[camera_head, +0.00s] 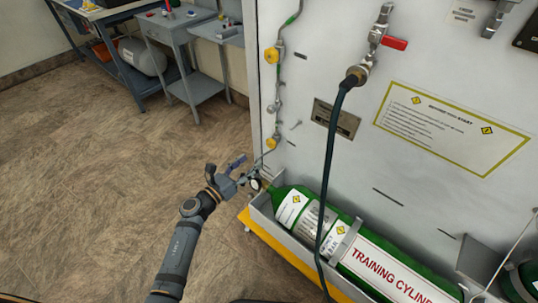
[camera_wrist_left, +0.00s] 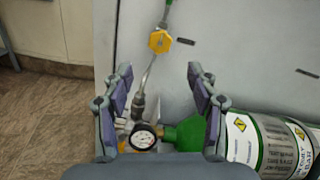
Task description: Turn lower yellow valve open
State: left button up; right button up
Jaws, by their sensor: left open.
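The lower yellow valve (camera_head: 271,143) sits on a thin pipe along the left edge of the white panel in the head view. In the left wrist view the yellow valve (camera_wrist_left: 160,41) shows ahead, above and between my open fingers. My left gripper (camera_head: 243,172) is open and empty, below and to the left of the valve and apart from it. Its fingers (camera_wrist_left: 155,90) frame the pipe and a round gauge (camera_wrist_left: 143,137) in the wrist view. An upper yellow valve (camera_head: 271,55) is higher on the same pipe. My right gripper is not in view.
A green training cylinder (camera_head: 290,196) lies in a grey tray just right of my left gripper. A dark hose (camera_head: 331,150) hangs from a fitting with a red handle (camera_head: 394,43). Carts (camera_head: 180,45) stand at the back left. The floor left of the panel is clear.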

aim_at(269, 145)
pick_arm(q)
jog(key=x, duration=0.9)
jog(key=shift+w+d, duration=0.15)
jog(key=shift+w, duration=0.1)
jog(key=shift+w+d, duration=0.25)
jog(key=shift+w, duration=0.1)
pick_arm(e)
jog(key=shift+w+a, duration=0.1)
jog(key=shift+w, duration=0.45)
